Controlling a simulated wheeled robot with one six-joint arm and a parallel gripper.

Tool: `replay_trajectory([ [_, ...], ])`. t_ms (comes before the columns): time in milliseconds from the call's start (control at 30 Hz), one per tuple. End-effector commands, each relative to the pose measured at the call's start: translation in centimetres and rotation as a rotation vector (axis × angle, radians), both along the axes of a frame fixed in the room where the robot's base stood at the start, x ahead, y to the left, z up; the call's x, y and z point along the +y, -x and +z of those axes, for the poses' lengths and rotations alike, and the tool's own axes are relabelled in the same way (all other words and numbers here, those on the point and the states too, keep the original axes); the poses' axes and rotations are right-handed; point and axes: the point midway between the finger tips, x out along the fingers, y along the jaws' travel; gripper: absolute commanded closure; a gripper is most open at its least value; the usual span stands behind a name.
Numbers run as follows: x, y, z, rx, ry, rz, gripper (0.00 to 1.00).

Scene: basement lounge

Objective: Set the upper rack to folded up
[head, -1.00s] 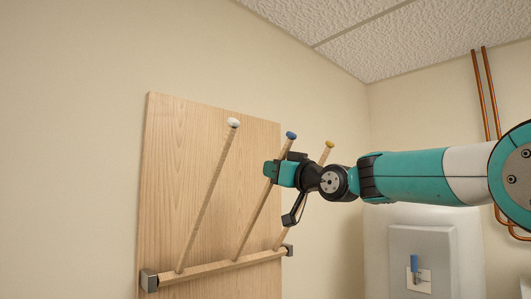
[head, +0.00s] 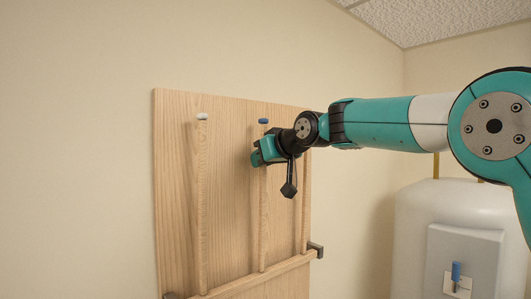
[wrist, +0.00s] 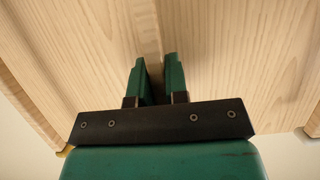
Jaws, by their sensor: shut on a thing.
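The upper rack is a wooden crossbar (head: 262,281) low on a wooden backboard (head: 228,135), with three wooden rods. The left rod (head: 201,215) has a white tip, the middle rod (head: 262,225) a blue tip (head: 263,121). The right rod (head: 304,205) has its top hidden behind my arm. All three stand almost upright, close along the board; any small gap is hard to judge. My gripper (head: 257,158) is shut on the middle rod below its blue tip. In the wrist view the fingers (wrist: 158,78) sit on either side of that rod (wrist: 148,35).
A white tank (head: 415,215) with a grey panel and a blue-handled switch (head: 456,271) stands at the right. A dark bracket (head: 316,250) holds the crossbar's right end. The wall left of the board is bare.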

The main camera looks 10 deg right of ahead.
Motion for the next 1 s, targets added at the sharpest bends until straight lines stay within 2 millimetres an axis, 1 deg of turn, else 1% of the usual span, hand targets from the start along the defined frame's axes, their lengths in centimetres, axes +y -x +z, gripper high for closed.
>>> replay_trajectory([
  [400,0.6,-0.1,0.2,-0.001,0.0,-0.002,1.0],
  [433,0.6,-0.1,0.2,-0.001,0.0,-0.002,0.83],
  [533,0.6,-0.1,0.2,0.0,0.0,-0.001,0.6],
  [867,0.3,0.1,0.1,0.002,0.002,-0.001,0.6],
  [1000,-0.4,1.3,0.4,0.0,0.002,-0.001,0.6],
])
